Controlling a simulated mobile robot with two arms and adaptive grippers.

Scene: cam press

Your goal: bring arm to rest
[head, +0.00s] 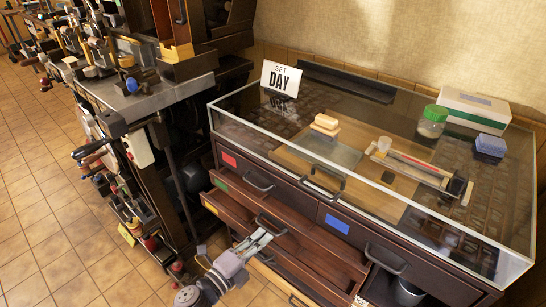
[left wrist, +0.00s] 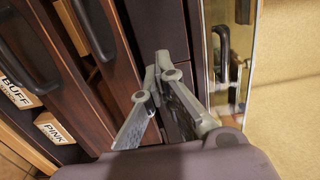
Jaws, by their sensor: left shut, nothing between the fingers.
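My left gripper (head: 264,236) is in front of the cabinet's drawers, close to a drawer handle (head: 271,223) in the head view. Whether it touches the handle I cannot tell. In the left wrist view its fingers (left wrist: 160,66) meet at the tips, with nothing between them, before dark drawer fronts. My left arm comes up from the bottom edge of the head view. My right gripper is not in view.
Drawers with green (head: 221,185) and yellow (head: 210,208) labels stand pulled out. The red-labelled (head: 229,159) and blue-labelled (head: 337,224) drawers look shut. A glass-topped case (head: 400,201) is above. A cluttered machine bench (head: 160,92) stands left; tiled floor (head: 40,240) is open farther left.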

